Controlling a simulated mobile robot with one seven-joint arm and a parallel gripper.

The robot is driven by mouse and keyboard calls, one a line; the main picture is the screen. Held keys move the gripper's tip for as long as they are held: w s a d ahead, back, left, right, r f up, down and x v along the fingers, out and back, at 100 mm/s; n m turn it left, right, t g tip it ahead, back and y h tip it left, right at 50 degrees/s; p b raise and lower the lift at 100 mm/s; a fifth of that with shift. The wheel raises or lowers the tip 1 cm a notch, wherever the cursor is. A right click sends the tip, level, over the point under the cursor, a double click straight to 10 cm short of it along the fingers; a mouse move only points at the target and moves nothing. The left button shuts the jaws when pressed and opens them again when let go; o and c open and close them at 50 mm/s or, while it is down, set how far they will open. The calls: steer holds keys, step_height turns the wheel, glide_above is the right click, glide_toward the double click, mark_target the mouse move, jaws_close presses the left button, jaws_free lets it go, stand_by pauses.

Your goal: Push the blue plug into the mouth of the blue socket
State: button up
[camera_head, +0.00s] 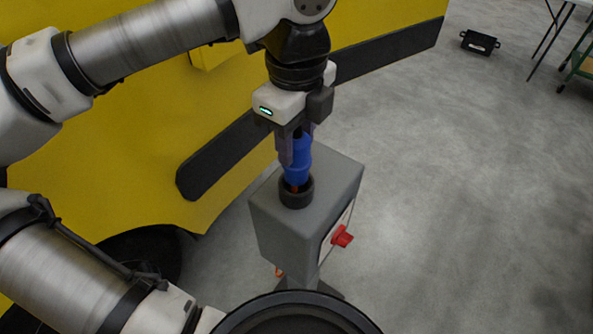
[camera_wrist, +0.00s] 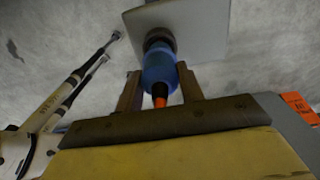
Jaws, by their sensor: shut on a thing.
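The blue plug (camera_head: 298,163) is between the fingers of my gripper (camera_head: 295,152), which is shut on it, and it points down. In the wrist view the plug (camera_wrist: 158,68) shows between both fingers (camera_wrist: 160,84), with an orange and black part at its near end. The socket shows as a dark round collar (camera_head: 297,197) on top of a grey box; I see no clear blue on it. The collar (camera_wrist: 160,38) also shows beyond the plug.
The grey box (camera_head: 335,180) stands on a post and has a red handle (camera_head: 341,236) on its side. A yellow vehicle-like body (camera_head: 130,150) is close behind on the left. The grey floor to the right is clear up to a small black case (camera_head: 480,42).

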steer(key=shift+r+p, duration=0.9)
steer(key=shift+r, duration=1.05)
steer(key=shift+w, duration=0.1)
